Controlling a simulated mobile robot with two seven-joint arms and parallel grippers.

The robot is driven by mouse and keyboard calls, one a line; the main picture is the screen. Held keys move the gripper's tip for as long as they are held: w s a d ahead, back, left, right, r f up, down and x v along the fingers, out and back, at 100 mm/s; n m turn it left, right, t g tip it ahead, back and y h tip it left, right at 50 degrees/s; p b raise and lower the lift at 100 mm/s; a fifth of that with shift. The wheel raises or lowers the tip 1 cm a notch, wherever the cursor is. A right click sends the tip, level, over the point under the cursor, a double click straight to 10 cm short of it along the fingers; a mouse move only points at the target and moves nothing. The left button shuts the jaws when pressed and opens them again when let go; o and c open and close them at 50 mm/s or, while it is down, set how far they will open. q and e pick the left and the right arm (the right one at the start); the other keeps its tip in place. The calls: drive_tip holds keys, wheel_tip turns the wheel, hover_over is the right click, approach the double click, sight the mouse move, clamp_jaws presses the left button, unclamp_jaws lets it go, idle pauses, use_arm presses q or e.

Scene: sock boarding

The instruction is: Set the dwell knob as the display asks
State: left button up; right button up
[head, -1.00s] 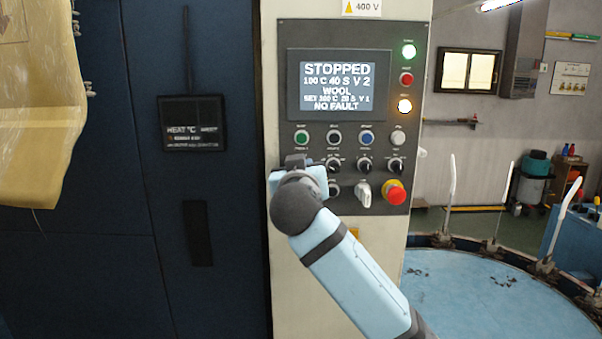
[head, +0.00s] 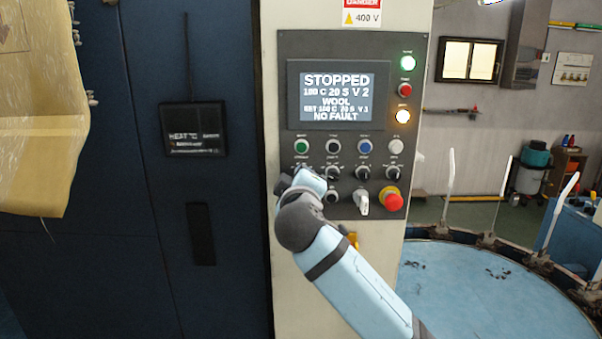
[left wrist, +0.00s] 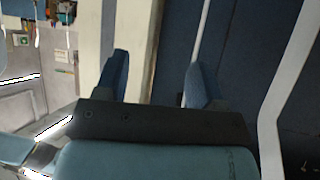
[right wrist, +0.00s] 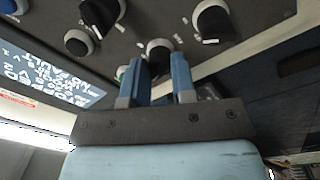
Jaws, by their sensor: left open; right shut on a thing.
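The control panel (head: 342,150) carries a lit display (head: 331,95). It reads STOPPED, 180 C 20 S V 2, WOOL, then a set line that seems to read 180 C 20 S V 1, and NO FAULT. My right gripper (head: 303,178) is at the panel's left side and hides the leftmost knob of the upper knob row. In the right wrist view my right gripper (right wrist: 157,72) is shut on this dark knob (right wrist: 160,46); its label is not readable. My left gripper (left wrist: 155,80) is open and empty in the left wrist view.
The red emergency stop (head: 391,199) and a white-handled switch (head: 361,202) sit just right of my right gripper. Another knob (head: 331,197) is close beside it. A yellowish sheet (head: 30,120) hangs at left. A round blue table (head: 490,290) stands at right.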

drive_tip(key=shift+r+n+p, duration=0.15)
drive_tip(key=shift+n+p, duration=0.15)
drive_tip(key=shift+n, duration=0.4)
drive_tip(key=o, duration=0.9)
drive_tip(key=shift+w, duration=0.1)
drive_tip(key=s, duration=0.9)
drive_tip(key=s+f+p, duration=0.1)
drive_tip(key=s, duration=0.3)
drive_tip(key=shift+s, duration=0.4)
